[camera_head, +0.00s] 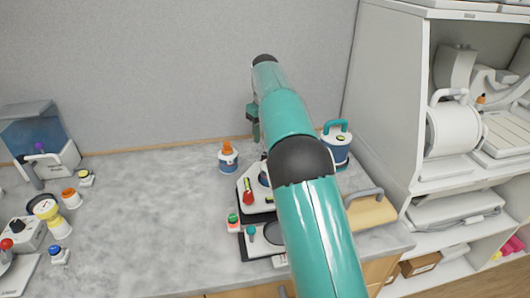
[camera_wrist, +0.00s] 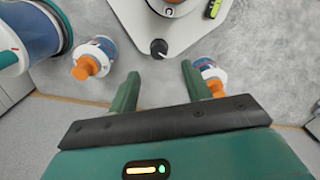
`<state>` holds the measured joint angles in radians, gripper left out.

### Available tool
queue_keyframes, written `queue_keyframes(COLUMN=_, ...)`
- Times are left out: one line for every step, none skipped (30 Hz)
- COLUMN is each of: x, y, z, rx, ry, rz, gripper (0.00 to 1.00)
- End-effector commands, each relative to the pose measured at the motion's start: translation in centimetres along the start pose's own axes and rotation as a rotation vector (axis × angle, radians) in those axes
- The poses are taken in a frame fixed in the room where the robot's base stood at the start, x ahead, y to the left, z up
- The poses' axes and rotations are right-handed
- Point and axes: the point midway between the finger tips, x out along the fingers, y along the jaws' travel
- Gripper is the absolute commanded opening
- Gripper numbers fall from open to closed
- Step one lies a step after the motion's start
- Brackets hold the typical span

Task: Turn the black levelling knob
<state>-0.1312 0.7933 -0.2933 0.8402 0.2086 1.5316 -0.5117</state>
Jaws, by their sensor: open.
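The black levelling knob (camera_wrist: 158,48) sits at the corner of a white device plate in the wrist view. It is small and round with a light pointer mark. My gripper (camera_wrist: 160,68) is open, its two green fingers apart, with the knob just beyond the gap between their tips; nothing is between the fingers. In the head view, the white device (camera_head: 246,184) stands on the grey counter, partly behind my arm, and I cannot make out the knob there. My gripper (camera_head: 253,122) shows only in part in that view, above the back of the counter.
Orange-capped bottles (camera_wrist: 87,67) stand on both sides of my fingers; the right one (camera_wrist: 208,70) is very close to a finger. A blue canister with a teal handle (camera_head: 337,147) stands right of my arm. The counter's left middle (camera_head: 150,190) is clear. White shelves rise at right.

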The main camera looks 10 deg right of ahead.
Motion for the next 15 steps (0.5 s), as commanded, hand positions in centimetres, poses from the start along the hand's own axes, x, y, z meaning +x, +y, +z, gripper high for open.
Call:
queue_keyframes(x=1.1, y=0.0, z=0.0, rx=0.001, ry=-0.003, rz=0.000, gripper=0.48)
queue_keyframes(x=1.7, y=0.0, z=0.0, rx=0.002, ry=-0.003, rz=0.000, gripper=0.48)
queue_keyframes(x=2.5, y=0.1, z=0.0, rx=0.002, ry=-0.003, rz=0.000, gripper=0.48)
queue_keyframes(x=3.1, y=0.1, z=0.0, rx=0.003, ry=-0.003, rz=0.001, gripper=0.48)
queue_keyframes(x=3.7, y=0.1, z=0.0, rx=0.003, ry=-0.003, rz=0.000, gripper=0.48)
queue_keyframes(x=4.4, y=0.1, z=-0.1, rx=0.003, ry=-0.002, rz=0.000, gripper=0.48)
queue_keyframes(x=5.0, y=0.1, z=-0.1, rx=0.004, ry=-0.002, rz=0.000, gripper=0.48)
queue_keyframes(x=5.5, y=0.1, z=-0.1, rx=0.004, ry=-0.002, rz=0.000, gripper=0.48)
queue_keyframes(x=6.1, y=0.1, z=-0.1, rx=0.004, ry=-0.002, rz=0.000, gripper=0.48)
queue_keyframes(x=6.5, y=0.1, z=-0.2, rx=0.004, ry=-0.002, rz=0.000, gripper=0.48)
queue_keyframes(x=6.9, y=0.1, z=-0.2, rx=0.003, ry=-0.001, rz=0.001, gripper=0.48)
queue_keyframes(x=7.3, y=0.1, z=-0.2, rx=0.003, ry=-0.001, rz=0.002, gripper=0.48)
queue_keyframes(x=7.6, y=0.1, z=-0.3, rx=0.003, ry=-0.001, rz=0.002, gripper=0.48)
queue_keyframes(x=7.8, y=0.1, z=-0.3, rx=0.003, ry=-0.001, rz=0.002, gripper=0.48)
queue_keyframes(x=8.0, y=0.1, z=-0.3, rx=0.003, ry=0.000, rz=0.002, gripper=0.48)
